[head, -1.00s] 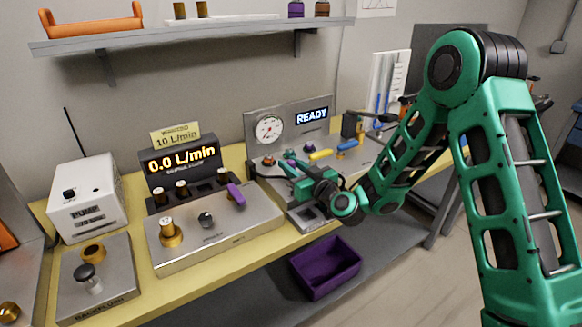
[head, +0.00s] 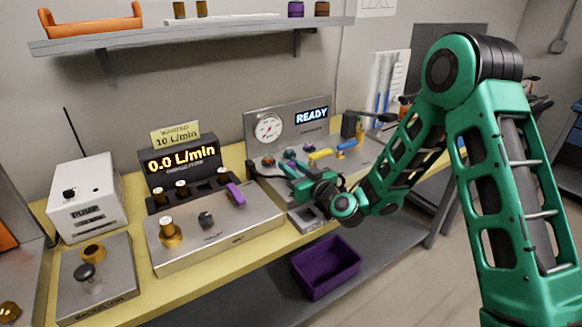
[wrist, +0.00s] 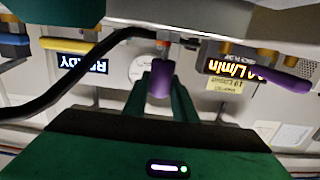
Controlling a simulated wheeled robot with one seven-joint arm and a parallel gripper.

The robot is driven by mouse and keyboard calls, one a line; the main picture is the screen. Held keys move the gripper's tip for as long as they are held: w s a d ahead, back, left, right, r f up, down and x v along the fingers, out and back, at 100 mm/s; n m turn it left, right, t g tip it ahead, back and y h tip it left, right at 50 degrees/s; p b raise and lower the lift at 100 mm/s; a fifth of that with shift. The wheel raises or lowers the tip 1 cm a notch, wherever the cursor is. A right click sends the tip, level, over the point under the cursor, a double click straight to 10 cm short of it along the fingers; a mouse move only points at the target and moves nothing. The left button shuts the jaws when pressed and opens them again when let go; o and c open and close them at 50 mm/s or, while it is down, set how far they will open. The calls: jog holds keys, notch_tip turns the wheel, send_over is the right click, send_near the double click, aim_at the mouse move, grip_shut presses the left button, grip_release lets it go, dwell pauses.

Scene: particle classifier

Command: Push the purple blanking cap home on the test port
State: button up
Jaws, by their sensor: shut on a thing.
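The purple blanking cap (wrist: 160,79) sits between the two green fingers of my gripper (wrist: 159,88) in the wrist view, and my gripper is shut on it. The cap's far end points at the panel, close to a small orange-red fitting (wrist: 163,43). I cannot tell whether that fitting is the test port, or whether cap and fitting touch. In the head view my gripper (head: 294,168) is low over the right-hand grey unit, below its round gauge (head: 268,128). The cap is small there and mostly hidden by the fingers.
A READY display (head: 312,116) is lit on the unit's back panel. Yellow (head: 320,154) and blue (head: 347,144) handles lie right of my gripper. A black hose (wrist: 75,75) crosses the wrist view. A purple lever (head: 236,194) is on the unit to the left. A purple bin (head: 326,267) is below.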

jog(key=shift+f, duration=0.75)
jog(key=o, duration=1.1)
jog(key=shift+v, duration=2.5)
jog(key=shift+s+d+f, duration=0.1)
jog(key=shift+s+d, duration=0.4)
jog(key=shift+v, duration=0.85)
jog(key=shift+s+d+f, duration=0.1)
jog(key=shift+s+d, duration=0.15)
jog(key=shift+s, duration=0.15)
jog(key=shift+s+d+r, duration=0.35)
jog(key=shift+s+d, duration=0.05)
jog(key=shift+s, duration=0.15)
jog(key=shift+c, duration=0.3)
